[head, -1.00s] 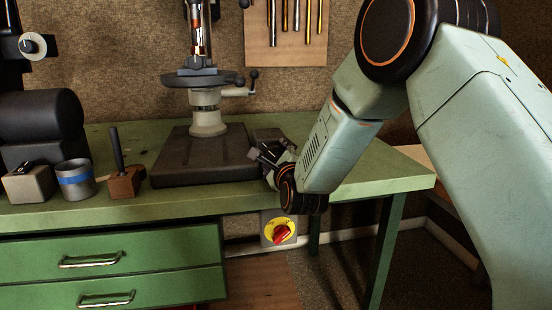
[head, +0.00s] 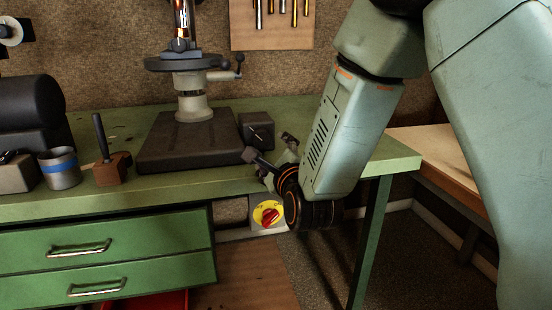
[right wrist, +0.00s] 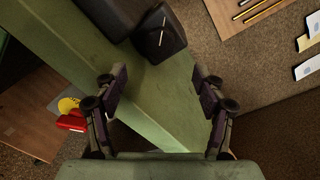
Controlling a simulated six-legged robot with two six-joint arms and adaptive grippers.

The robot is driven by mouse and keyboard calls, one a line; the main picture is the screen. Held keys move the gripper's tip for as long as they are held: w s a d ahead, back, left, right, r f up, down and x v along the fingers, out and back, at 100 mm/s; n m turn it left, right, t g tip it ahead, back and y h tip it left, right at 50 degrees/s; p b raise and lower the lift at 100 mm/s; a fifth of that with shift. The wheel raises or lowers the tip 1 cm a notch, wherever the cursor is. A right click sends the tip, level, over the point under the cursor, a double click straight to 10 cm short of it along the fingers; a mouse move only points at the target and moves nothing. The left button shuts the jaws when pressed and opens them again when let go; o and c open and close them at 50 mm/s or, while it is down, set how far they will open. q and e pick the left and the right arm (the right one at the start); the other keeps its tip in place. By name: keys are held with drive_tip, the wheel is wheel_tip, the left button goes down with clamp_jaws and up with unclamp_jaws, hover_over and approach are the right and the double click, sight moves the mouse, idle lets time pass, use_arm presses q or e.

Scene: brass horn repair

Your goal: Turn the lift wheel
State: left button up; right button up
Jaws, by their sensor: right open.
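A drill-press-like stand (head: 192,105) stands on the green bench, with a round dark table and a crank handle (head: 238,68) with dark knobs on its right side. I cannot tell for sure which part is the lift wheel; the crank is one candidate. My right gripper (head: 270,160) is over the bench's front right edge, apart from the stand and below the crank. In the right wrist view its two fingers (right wrist: 160,85) are wide apart with nothing between them. My left gripper is not in view.
A dark box (head: 257,131) with a pale line sits right of the stand's base. A red knob on a yellow plate (head: 268,214) is under the bench edge. A wood block (head: 113,168) and grey cup (head: 60,168) stand left. The bench's right end is clear.

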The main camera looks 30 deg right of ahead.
drive_tip(key=shift+v, duration=1.1)
drive_tip(key=s+a+f+n+g+y, duration=0.2)
drive_tip(key=s+f+n+g, duration=0.25)
drive_tip(key=f+n, duration=0.55)
drive_tip(key=s+a+f+n+g+y, duration=0.1)
drive_tip(key=s+a+f+n+g, duration=0.3)
drive_tip(key=f+n, duration=0.65)
drive_tip(key=s+f+n+g, duration=0.2)
drive_tip(key=s+f, duration=0.3)
drive_tip(key=s, duration=0.4)
drive_tip(key=s+f+n+g+p, duration=0.1)
drive_tip(key=s+f, duration=0.4)
drive_tip(key=s, duration=0.5)
drive_tip(key=s+f+n+g+p, duration=0.1)
drive_tip(key=s+f+n+g, duration=0.3)
drive_tip(key=s, duration=0.6)
wheel_tip(320, 180, down, 2)
drive_tip(key=shift+s+d+f+g+y, duration=0.1)
drive_tip(key=shift+s+d+g+y, duration=0.2)
drive_tip(key=shift+g, duration=0.35)
